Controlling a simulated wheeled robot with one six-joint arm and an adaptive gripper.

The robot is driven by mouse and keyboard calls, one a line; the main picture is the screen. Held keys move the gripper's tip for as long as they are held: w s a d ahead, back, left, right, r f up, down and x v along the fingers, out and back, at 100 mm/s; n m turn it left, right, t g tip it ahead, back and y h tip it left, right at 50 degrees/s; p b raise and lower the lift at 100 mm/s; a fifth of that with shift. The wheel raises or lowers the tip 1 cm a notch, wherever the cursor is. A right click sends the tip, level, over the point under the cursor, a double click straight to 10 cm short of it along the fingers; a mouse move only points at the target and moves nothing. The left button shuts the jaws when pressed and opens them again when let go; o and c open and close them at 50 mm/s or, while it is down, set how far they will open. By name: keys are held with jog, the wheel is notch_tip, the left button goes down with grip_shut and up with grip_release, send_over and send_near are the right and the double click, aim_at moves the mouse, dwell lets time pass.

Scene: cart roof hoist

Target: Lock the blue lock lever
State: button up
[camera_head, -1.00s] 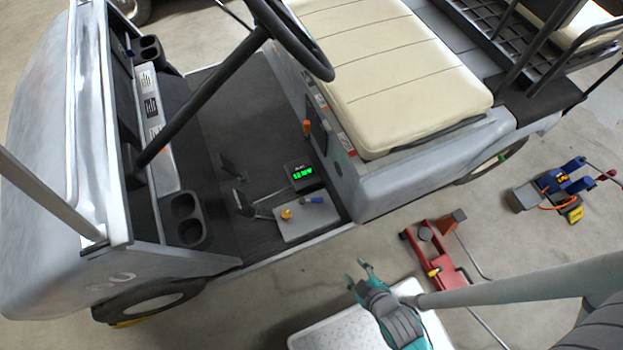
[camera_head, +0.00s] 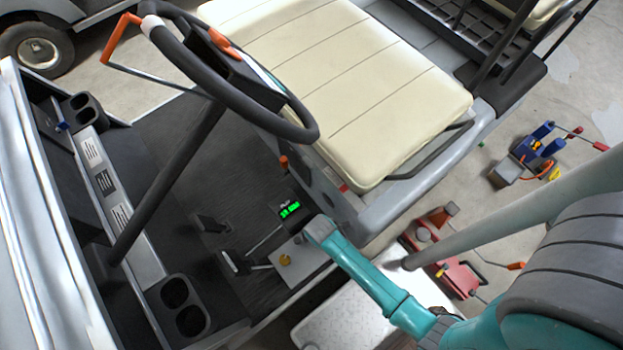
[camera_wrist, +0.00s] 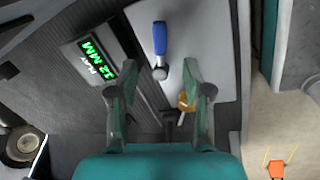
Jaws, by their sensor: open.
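The blue lock lever (camera_wrist: 159,38) shows in the wrist view, on a pale plate (camera_wrist: 218,22) on the cart's floor. Its blue handle points to the top of the picture, with a round grey pivot at its lower end. My gripper (camera_wrist: 156,72) is open, its two fingers apart on either side below the lever, with nothing held. In the wrist view the lever lies just beyond the fingertips, in line with the gap. A yellow knob (camera_wrist: 185,101) shows beside the right finger. In the head view my gripper (camera_head: 308,232) is over the plate and hides the lever.
A display with green digits (camera_head: 290,210) stands beside the plate. Pedals (camera_head: 235,262) are to its left. The steering wheel (camera_head: 305,125) and cream seat (camera_head: 350,80) are above. A red jack (camera_head: 455,275) and a blue device (camera_head: 535,150) stand on the floor at right.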

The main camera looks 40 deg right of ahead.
jog(key=f, duration=0.3)
jog(key=w+f, duration=0.1)
jog(key=f, duration=0.4)
jog(key=shift+w+d+f, duration=0.3)
jog(key=shift+f, duration=0.05)
grip_shut()
